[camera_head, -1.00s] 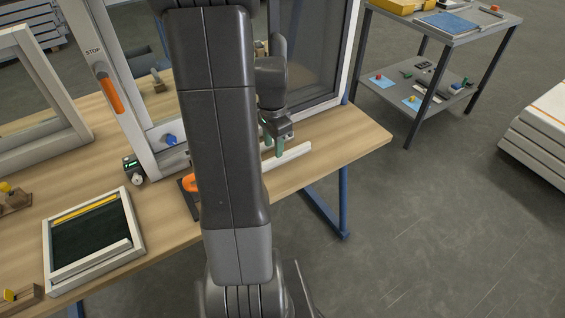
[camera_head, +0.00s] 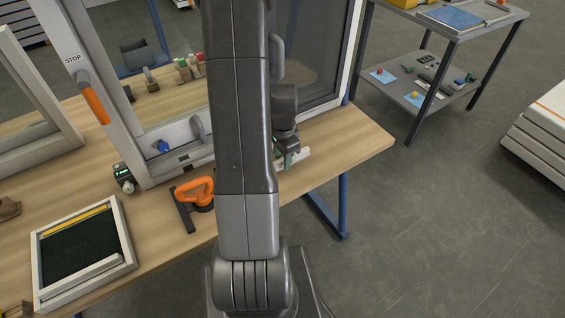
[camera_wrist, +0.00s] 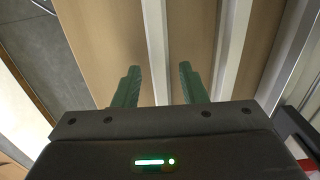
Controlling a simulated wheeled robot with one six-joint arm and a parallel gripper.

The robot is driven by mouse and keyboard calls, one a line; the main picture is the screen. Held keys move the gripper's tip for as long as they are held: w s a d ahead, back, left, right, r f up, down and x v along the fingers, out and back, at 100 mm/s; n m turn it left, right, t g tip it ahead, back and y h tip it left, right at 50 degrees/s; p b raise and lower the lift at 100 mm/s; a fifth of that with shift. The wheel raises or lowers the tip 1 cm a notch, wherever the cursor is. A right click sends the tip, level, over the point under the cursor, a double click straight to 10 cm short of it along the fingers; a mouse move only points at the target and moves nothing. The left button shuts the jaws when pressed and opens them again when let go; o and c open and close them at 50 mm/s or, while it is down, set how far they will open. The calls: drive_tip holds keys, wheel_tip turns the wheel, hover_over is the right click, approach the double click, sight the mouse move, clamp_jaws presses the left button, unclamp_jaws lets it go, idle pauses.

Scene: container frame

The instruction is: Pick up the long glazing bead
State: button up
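A long white glazing bead (camera_head: 302,156) lies on the wooden bench in front of the framed window, mostly hidden behind my arm in the head view. In the wrist view the bead (camera_wrist: 154,45) runs lengthwise between my green fingertips. My gripper (camera_head: 286,158) is low over the bench at the bead. In the wrist view my gripper (camera_wrist: 158,78) is open, with a finger on each side of the bead and visible gaps to it. I cannot tell the exact height of the fingertips against the bead.
Another white strip (camera_wrist: 232,50) runs close to the right finger. The window frame (camera_head: 187,132) stands behind. An orange-handled tool (camera_head: 195,190) and a tray (camera_head: 127,232) with a dark bottom are on the bench to the left. A grey trolley (camera_head: 440,88) stands beyond.

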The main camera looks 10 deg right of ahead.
drive_tip(key=shift+c, duration=0.5)
clamp_jaws()
drive_tip(key=shift+r, duration=0.15)
